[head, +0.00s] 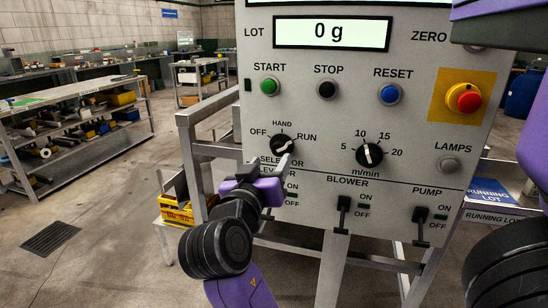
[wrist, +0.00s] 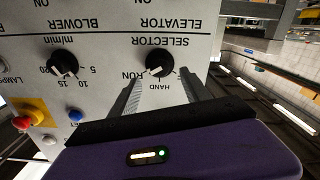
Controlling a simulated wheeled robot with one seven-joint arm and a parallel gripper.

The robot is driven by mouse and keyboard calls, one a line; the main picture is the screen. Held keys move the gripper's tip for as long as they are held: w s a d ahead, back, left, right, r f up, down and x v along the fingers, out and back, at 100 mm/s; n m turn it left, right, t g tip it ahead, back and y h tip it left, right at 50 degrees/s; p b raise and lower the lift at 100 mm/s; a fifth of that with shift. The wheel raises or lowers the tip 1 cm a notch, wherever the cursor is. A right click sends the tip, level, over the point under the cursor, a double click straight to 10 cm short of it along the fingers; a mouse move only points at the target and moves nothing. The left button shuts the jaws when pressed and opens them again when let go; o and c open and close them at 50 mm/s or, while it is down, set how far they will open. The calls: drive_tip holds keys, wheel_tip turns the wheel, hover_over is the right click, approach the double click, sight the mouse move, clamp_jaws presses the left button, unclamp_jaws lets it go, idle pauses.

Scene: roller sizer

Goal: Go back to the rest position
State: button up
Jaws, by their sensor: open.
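My gripper (head: 272,163) is open in front of the lower left of a grey control panel (head: 420,110), just below the black selector knob (head: 281,145). The wrist view shows the panel upside down, with the two fingers (wrist: 161,73) on either side of the selector knob (wrist: 159,64) in the picture. I cannot tell whether a finger touches the knob. The knob's white mark points towards RUN. My gripper partly hides the elevator lever and its label in the head view.
The panel carries a speed knob (head: 369,155), green start button (head: 270,86), red emergency button (head: 464,98), blower lever (head: 343,213) and pump lever (head: 421,226). The display (head: 333,33) reads 0 g. A yellow crate (head: 177,211) stands low behind my arm. Open floor lies left, before a shelf bench (head: 75,112).

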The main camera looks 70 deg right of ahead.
drive_tip(key=shift+a, duration=0.55)
